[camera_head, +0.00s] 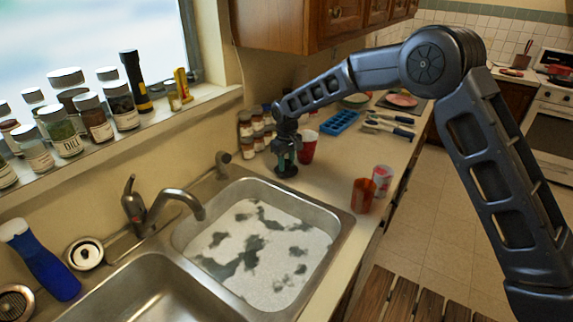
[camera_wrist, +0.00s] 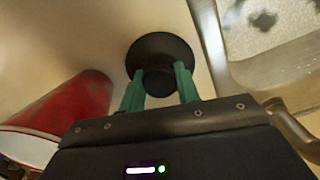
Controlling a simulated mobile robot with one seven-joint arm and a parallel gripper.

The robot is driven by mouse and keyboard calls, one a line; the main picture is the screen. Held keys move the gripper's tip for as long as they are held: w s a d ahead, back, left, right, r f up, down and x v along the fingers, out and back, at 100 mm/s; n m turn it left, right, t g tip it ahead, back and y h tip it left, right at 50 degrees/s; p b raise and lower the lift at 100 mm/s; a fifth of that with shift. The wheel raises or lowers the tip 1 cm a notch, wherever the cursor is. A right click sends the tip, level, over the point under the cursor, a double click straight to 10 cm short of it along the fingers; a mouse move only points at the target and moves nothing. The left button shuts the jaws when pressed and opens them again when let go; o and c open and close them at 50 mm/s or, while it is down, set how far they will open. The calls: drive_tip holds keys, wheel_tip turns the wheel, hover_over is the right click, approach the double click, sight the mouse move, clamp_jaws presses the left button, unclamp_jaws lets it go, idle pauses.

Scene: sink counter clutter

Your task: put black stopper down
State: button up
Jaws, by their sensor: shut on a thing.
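The black stopper (camera_wrist: 160,50) is a dark round disc with a narrower stem. In the wrist view it sits between the green fingertips of my gripper (camera_wrist: 159,88), which is shut on its stem. In the head view my gripper (camera_head: 285,158) points down at the counter behind the sink's right basin, with the stopper (camera_head: 286,171) at its lower end. The stopper is at or just above the counter; I cannot tell if it touches. Part of its stem is hidden by the fingers.
A red cup (camera_head: 308,147) stands close to the right of my gripper, and spice jars (camera_head: 246,132) stand behind it. The sink basin (camera_head: 345,226) with foam is in front. An orange cup (camera_head: 362,195) and a can (camera_head: 382,180) stand near the counter edge. A blue tray (camera_head: 340,122) lies farther back.

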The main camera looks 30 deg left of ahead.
sight(287, 162)
drive_tip(key=shift+f, duration=0.3)
drive_tip(key=shift+f, duration=0.1)
drive_tip(key=o, duration=1)
drive_tip(key=shift+c, duration=0.2)
wheel_tip(287, 162, up, 12)
